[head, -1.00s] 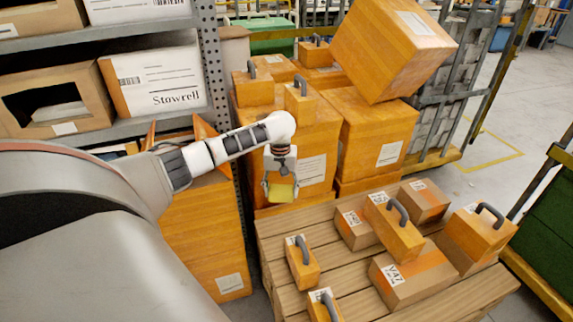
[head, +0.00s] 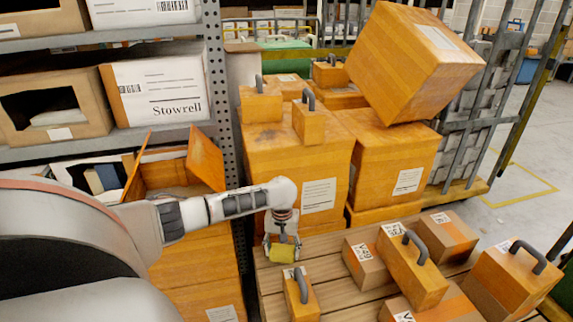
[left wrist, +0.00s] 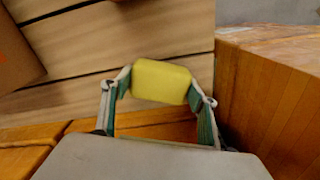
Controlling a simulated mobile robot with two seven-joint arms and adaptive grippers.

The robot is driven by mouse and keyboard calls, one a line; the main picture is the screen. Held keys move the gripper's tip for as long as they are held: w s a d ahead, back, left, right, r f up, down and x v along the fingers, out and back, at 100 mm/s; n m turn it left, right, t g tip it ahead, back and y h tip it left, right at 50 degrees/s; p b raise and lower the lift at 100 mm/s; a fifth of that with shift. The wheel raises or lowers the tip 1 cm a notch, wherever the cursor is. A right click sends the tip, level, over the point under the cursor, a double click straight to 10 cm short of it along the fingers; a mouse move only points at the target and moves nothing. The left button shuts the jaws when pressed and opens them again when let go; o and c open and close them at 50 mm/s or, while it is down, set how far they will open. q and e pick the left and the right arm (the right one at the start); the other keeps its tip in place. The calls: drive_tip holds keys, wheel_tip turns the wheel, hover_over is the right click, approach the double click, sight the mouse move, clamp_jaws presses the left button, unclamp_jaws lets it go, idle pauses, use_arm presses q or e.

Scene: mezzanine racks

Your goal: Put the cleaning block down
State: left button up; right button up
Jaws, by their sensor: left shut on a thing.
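The cleaning block is a small yellow block (head: 283,252), held between the fingertips of my left gripper (head: 282,245). In the left wrist view the yellow block (left wrist: 161,82) fills the gap between the two fingers, with wooden slats behind it. My left gripper is shut on it, in front of the tall orange boxes and near the left back part of the slatted wooden surface (head: 272,276). The gap between the block and the slats cannot be judged exactly. My right gripper is not in view.
A small handled box (head: 300,296) stands just in front of the gripper. Several other boxes, including a handled one (head: 411,270), crowd the slats to the right. A tall orange box (head: 290,165) stands behind. Bare slats show between them.

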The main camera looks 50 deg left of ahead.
use_arm(q)
drive_tip(key=shift+f, duration=0.4)
drive_tip(key=shift+r, duration=0.3)
drive_tip(key=shift+c, duration=0.4)
drive_tip(key=shift+f, duration=0.2)
drive_tip(key=o, duration=1.1)
drive_tip(key=shift+c, duration=0.2)
